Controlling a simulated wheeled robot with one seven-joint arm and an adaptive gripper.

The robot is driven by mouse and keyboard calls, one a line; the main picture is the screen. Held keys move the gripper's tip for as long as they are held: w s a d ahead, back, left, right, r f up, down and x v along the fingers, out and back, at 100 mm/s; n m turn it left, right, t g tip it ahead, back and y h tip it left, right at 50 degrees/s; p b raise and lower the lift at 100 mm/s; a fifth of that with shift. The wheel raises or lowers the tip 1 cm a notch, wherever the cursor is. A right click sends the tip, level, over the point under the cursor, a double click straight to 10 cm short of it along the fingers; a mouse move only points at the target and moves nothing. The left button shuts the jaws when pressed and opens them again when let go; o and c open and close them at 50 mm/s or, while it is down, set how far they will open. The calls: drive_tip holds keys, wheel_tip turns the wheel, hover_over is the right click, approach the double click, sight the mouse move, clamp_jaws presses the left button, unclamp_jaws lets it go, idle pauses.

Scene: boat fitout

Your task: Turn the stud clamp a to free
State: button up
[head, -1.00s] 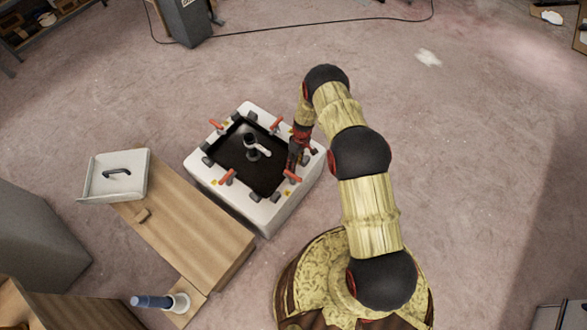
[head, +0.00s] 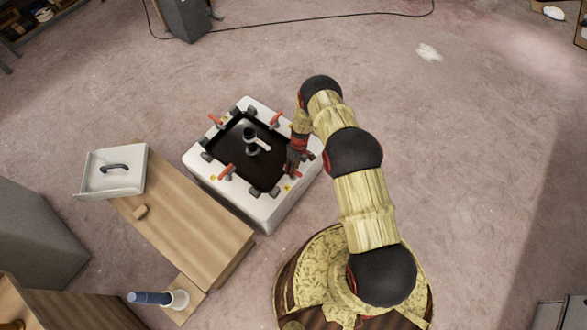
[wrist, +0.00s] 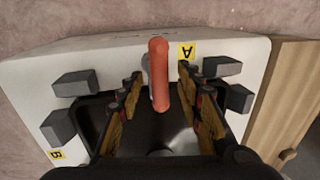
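Stud clamp a shows in the wrist view as a red handle (wrist: 159,72) beside a yellow label with an upside-down A (wrist: 187,52). It stands on the rim of a white box-like unit (wrist: 110,58) with a dark recess. My gripper (wrist: 159,76) is open, its two fingers on either side of the handle, with gaps visible on both sides. In the head view my gripper (head: 293,160) is over the right rim of the white unit (head: 270,216), partly hiding the clamp there.
Other red-handled clamps (head: 226,172) stand around the rim, and a dark post (head: 250,140) rises inside the recess. A wooden bench (head: 185,215) with a white tray (head: 116,170) lies to the left.

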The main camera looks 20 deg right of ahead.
drive_tip(key=shift+c, duration=0.2)
clamp_jaws()
idle(0.3)
drive_tip(key=shift+m, duration=0.4)
drive_tip(key=m+b, duration=0.2)
drive_tip(key=m, duration=0.1)
drive_tip(key=shift+s+m+t, duration=0.1)
drive_tip(key=shift+m+t, duration=0.2)
drive_tip(key=m+t+b, duration=0.1)
drive_tip(key=m, duration=0.3)
drive_tip(key=shift+m+b, duration=0.3)
drive_tip(key=shift+b, duration=0.1)
drive_tip(key=m+b, duration=0.2)
drive_tip(key=m, duration=0.2)
drive_tip(key=shift+s+t, duration=0.15)
drive_tip(key=shift+t, duration=0.25)
drive_tip(key=shift+m+t+b, duration=0.3)
drive_tip(key=shift+m+b, duration=0.45)
drive_tip(key=shift+m, duration=1.65)
drive_tip(key=shift+h, duration=0.3)
drive_tip(key=shift+r, duration=0.1)
